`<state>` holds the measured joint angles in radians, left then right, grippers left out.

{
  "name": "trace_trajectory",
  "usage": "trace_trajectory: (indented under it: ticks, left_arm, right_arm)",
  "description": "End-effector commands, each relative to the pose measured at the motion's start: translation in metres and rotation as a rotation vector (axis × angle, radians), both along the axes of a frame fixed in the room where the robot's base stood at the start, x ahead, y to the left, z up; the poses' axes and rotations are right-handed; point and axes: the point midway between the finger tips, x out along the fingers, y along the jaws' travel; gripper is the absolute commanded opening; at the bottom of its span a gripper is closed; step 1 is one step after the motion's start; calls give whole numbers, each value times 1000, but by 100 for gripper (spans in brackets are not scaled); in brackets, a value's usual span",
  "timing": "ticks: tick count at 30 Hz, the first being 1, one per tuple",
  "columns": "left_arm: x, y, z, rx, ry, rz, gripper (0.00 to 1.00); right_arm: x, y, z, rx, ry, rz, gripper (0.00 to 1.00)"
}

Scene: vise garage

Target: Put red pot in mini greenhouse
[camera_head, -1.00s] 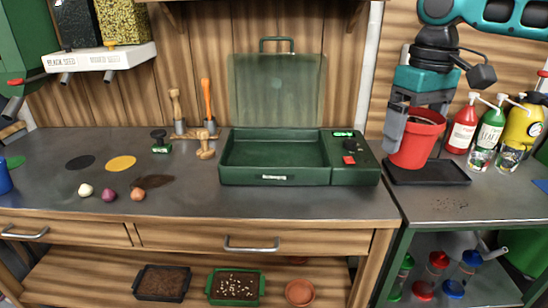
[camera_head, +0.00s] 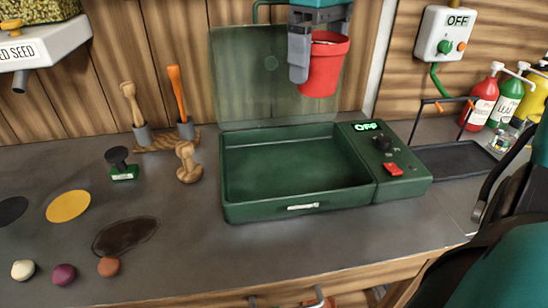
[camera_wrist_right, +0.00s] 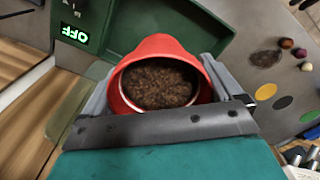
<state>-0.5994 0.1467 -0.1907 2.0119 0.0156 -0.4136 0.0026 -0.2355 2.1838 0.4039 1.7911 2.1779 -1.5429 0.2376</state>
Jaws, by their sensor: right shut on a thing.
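The red pot (camera_head: 326,68) is held in my right gripper (camera_head: 318,50), upright, in front of the raised clear lid (camera_head: 262,82) of the mini greenhouse. In the right wrist view the pot (camera_wrist_right: 158,84) is full of brown soil, with the gripper's grey fingers on both sides of it. The mini greenhouse (camera_head: 264,212) is a green tray with its lid standing open at the back. Its basin is empty, and its panel (camera_head: 392,168) reads OFF. The pot is above the tray's back right part, clear of its floor. My left gripper is not in view.
A black tray (camera_head: 455,160) with an upright frame lies right of the greenhouse. Bare counter lies before the greenhouse.

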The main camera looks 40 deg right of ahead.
Motion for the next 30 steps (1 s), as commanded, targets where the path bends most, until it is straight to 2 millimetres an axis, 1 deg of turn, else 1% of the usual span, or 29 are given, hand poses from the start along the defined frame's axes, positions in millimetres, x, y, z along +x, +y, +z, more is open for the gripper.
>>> trace_trajectory:
  ticks: [2, 5, 10, 15, 18, 21, 27, 30]
  left_arm:
    - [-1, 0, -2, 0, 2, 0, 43]
    - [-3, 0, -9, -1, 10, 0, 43]
    - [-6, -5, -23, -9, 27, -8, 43]
    - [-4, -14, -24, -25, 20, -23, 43]
    - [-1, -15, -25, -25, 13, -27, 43]
    - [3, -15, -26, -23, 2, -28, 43]
    - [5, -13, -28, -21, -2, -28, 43]
    - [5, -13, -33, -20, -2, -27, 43]
  right_arm:
    - [0, 0, -4, 0, 0, 0, 57]
    - [-1, 0, -20, 0, 2, 0, 57]
    - [-1, 0, -66, 1, 4, 0, 57]
    - [-1, 0, -112, 0, 3, -1, 57]
    - [-1, 0, -135, -1, 3, -1, 57]
    - [-1, 0, -149, 0, 2, 0, 57]
    - [0, 0, -162, -1, 0, -1, 57]
    - [-1, 0, -174, 0, 2, -2, 57]
